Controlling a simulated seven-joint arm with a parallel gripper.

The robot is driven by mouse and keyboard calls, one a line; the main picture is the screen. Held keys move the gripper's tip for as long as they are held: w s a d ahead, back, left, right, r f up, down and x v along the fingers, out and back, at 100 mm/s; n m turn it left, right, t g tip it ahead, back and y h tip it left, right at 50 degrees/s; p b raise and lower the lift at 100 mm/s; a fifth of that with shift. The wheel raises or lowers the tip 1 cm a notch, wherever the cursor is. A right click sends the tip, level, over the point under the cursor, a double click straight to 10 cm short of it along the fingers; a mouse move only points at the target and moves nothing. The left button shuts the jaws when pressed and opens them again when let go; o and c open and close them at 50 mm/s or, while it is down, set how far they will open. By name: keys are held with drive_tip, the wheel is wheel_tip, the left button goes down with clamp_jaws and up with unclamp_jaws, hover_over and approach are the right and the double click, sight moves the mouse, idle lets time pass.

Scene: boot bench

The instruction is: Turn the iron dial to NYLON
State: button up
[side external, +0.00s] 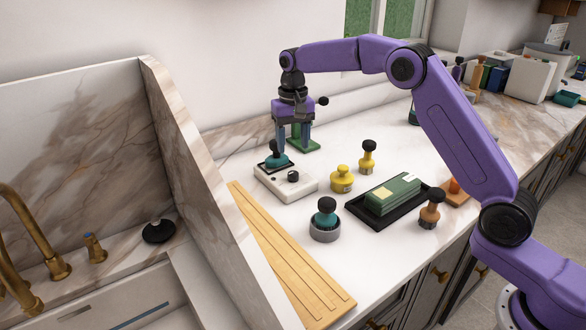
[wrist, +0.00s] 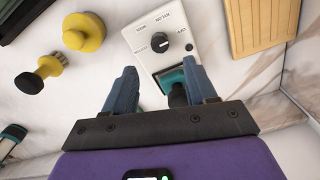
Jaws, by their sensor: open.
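The iron is likely the white box (side external: 298,190) on the counter, with a black dial (side external: 293,176) on its top. A teal piece with a black knob (side external: 280,160) sits in a dark recess at the box's other end. My gripper (side external: 293,149) is open above that end. In the wrist view my fingers (wrist: 160,70) straddle the teal piece (wrist: 175,77), apart from the dial.
Yellow knobbed tools (side external: 342,180) stand right of the box. A teal-and-grey tool (side external: 325,222) stands in front. A wooden board (side external: 290,258) lies by the marble partition (side external: 190,150). A green block (side external: 305,146) is behind the gripper.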

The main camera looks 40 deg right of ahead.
sight(293, 172)
wheel_tip(293, 172, down, 9)
drive_tip(key=shift+r, duration=0.2)
idle(0.3)
clamp_jaws()
